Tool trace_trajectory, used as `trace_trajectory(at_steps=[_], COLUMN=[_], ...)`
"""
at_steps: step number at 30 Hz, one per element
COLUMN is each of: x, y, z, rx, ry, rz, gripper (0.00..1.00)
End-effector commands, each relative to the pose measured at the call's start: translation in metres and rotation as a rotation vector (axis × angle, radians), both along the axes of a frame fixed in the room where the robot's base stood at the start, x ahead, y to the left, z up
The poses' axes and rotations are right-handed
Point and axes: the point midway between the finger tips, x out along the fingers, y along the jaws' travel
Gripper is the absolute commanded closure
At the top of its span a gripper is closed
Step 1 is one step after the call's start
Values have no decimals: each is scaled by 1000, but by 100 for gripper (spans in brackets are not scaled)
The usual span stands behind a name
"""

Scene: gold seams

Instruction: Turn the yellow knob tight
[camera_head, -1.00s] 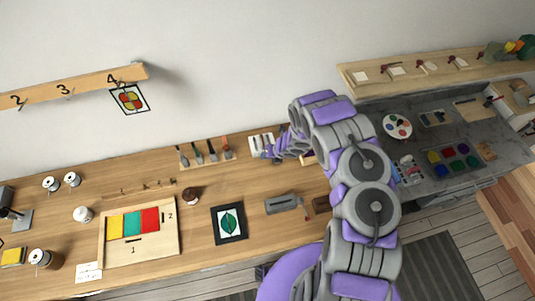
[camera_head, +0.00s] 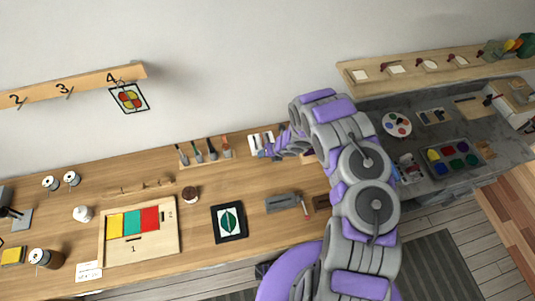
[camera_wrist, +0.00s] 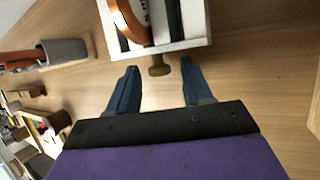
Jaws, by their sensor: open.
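My gripper (camera_wrist: 160,75) is open, with one blue finger on each side of the knob and a clear gap to both. The knob sits between the fingertips, near their level. In the head view my gripper (camera_head: 268,152) is at the back of the wooden bench, beside the white holder (camera_head: 257,141). The knob is too small or hidden to make out there.
An orange-brown curved part and dark strips lie in the holder. A grey block (camera_wrist: 66,50) stands left of it in the wrist view. In the head view, several brushes or tools (camera_head: 205,151) stand left of my gripper. A framed leaf picture (camera_head: 229,222) lies nearer the front.

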Motion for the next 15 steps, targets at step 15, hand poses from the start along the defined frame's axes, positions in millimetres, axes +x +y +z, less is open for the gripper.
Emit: trace_trajectory(at_steps=[15], x=[-15], y=[-23], z=[45], rx=[-3], ry=[-1], rz=[-1], gripper=[49])
